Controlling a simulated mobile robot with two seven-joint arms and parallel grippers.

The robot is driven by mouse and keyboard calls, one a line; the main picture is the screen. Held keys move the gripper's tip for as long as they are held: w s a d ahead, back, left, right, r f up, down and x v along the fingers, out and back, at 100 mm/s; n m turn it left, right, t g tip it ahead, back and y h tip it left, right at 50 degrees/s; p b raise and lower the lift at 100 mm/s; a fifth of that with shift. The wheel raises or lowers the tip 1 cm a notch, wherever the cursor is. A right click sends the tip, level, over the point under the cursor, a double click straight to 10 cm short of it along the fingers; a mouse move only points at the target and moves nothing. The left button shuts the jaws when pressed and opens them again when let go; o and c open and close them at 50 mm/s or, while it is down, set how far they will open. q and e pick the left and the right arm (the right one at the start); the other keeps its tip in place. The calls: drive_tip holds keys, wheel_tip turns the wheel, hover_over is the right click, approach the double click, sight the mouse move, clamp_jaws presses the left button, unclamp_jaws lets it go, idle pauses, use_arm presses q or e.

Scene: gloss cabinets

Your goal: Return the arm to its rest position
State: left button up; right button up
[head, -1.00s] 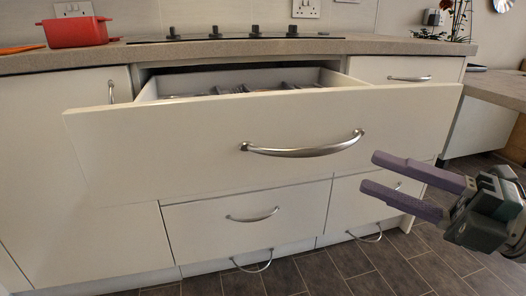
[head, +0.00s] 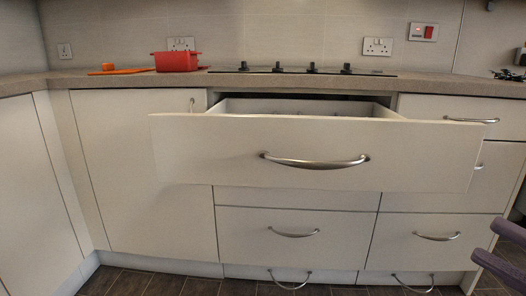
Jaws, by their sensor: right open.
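My right gripper (head: 492,248) shows at the lower right edge of the head view. Only its two purple fingers are visible, spread apart with nothing between them; the rest of it is cut off by the frame. It is apart from the open drawer (head: 300,148), to the right of and below its front panel. The drawer is a wide white one below the hob, pulled out, with a curved metal handle (head: 315,162). My left gripper is not in view.
Shut drawers with metal handles (head: 294,234) lie below and to the right of the open drawer. A red pot (head: 176,62) and an orange item (head: 120,71) stand on the counter (head: 60,80). A hob (head: 300,72) is behind the drawer. Dark floor (head: 150,284) shows in front.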

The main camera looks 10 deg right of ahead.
drive_tip(key=w+a+r+m+g+h+p, duration=0.2)
drive_tip(key=w+r+m+g+h+p, duration=0.15)
drive_tip(key=r+m+h+p, duration=0.95)
drive_tip(key=s+a+r+m+g+y+p, duration=0.2)
drive_tip(key=s+a+r+m+g+p, duration=0.4)
drive_tip(key=p, duration=0.5)
drive_tip(key=s+a+r+m+g+y+p, duration=0.2)
drive_tip(key=s+a+r+m+g+p, duration=0.15)
drive_tip(key=s+r+p, duration=0.6)
use_arm(q)
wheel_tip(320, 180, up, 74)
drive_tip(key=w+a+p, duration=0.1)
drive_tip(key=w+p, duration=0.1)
drive_tip(key=p, duration=3.6)
use_arm(e)
wheel_tip(320, 180, up, 35)
drive_tip(key=shift+w+a+r+m, duration=0.15)
drive_tip(key=shift+w+a+m, duration=0.05)
drive_tip(key=shift+m, duration=0.15)
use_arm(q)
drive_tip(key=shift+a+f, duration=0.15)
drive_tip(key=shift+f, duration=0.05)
